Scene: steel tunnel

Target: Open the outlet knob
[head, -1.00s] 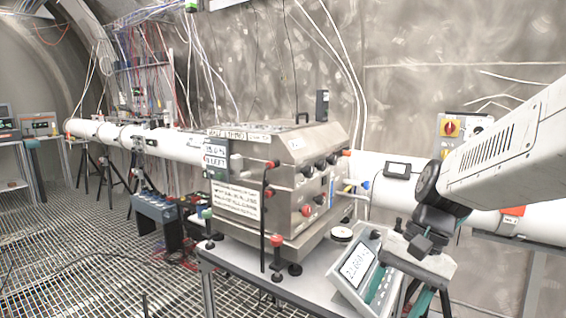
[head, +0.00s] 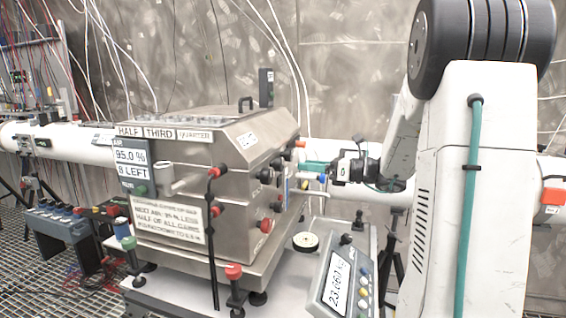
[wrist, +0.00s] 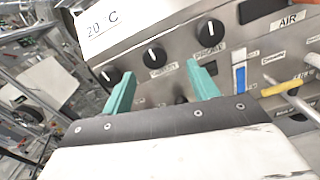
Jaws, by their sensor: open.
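The steel box (head: 225,160) stands in the middle of the head view, its control side facing right. In the wrist view several black knobs with white marks sit on its sloping panel: a left knob (wrist: 111,76), a middle knob (wrist: 153,57) and a right knob (wrist: 210,33). Nothing shows between the fingers. In the head view my gripper (head: 312,168) is beside the box's right side.
A yellow-handled part (wrist: 284,88) and a blue-and-white gauge (wrist: 239,78) sit on the panel to the right. A scale display (head: 343,285) and a round black-and-white disc (head: 305,241) are below my gripper. Red-topped posts (head: 234,272) stand at the box's front.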

